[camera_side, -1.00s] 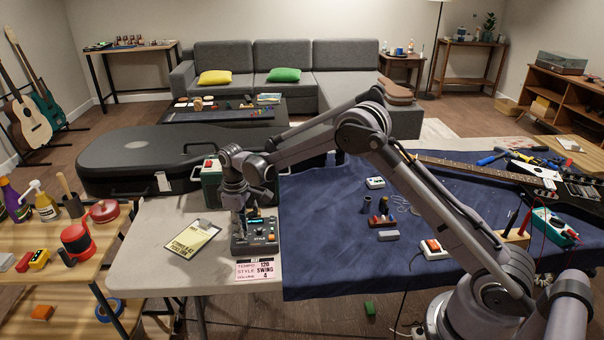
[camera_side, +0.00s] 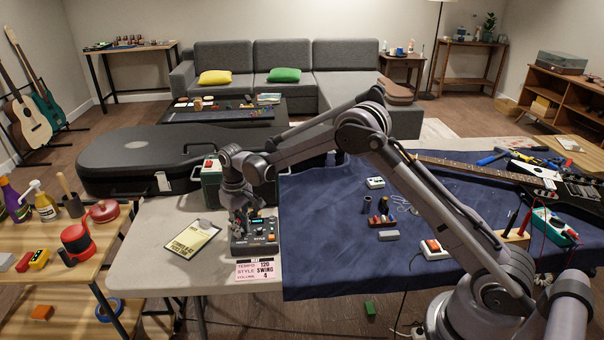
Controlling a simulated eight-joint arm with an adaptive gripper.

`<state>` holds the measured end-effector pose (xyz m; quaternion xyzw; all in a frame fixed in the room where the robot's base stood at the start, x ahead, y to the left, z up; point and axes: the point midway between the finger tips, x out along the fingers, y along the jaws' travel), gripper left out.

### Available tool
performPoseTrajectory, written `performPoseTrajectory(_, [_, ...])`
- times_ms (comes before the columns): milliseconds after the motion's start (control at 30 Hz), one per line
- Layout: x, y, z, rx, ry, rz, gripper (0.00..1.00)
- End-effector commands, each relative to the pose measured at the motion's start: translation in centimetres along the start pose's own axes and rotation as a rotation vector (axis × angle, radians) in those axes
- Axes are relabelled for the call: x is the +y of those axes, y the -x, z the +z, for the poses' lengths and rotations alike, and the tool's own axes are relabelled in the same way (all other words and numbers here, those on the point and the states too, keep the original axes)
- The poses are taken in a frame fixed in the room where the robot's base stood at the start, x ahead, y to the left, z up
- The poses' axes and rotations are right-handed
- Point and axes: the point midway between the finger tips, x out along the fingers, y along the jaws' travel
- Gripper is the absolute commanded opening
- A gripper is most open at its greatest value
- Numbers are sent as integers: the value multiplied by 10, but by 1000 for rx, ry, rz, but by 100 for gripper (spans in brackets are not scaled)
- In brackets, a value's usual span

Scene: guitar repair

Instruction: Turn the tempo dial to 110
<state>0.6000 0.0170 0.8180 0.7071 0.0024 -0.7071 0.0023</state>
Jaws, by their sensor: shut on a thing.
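The grey rhythm device (camera_side: 262,246) sits near the front edge of the pale table, with a small lit display and an orange button. The card (camera_side: 256,270) at its front reads tempo 120, style SWING, volume 4. My gripper (camera_side: 239,228) points down over the left part of the device and is shut on the tempo dial. The dial itself is hidden by the fingers.
A clipboard (camera_side: 192,239) lies left of the device. A green box (camera_side: 211,178) and a black guitar case (camera_side: 130,160) stand behind. The blue mat (camera_side: 325,240) to the right holds small tools and pedals.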

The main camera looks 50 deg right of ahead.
Motion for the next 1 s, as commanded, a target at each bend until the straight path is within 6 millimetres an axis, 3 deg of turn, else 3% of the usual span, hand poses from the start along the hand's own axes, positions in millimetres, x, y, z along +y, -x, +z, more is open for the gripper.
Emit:
performPoseTrajectory(300, [0,0,0,0,-1,0,0])
performPoseTrajectory(333, [0,0,0,0,-1,0,27])
performPoseTrajectory(400, [0,0,0,0,-1,0,42])
performPoseTrajectory(767, [0,4,0,0,0,0,42])
performPoseTrajectory(1000, [0,38,0,0,0,0,42])
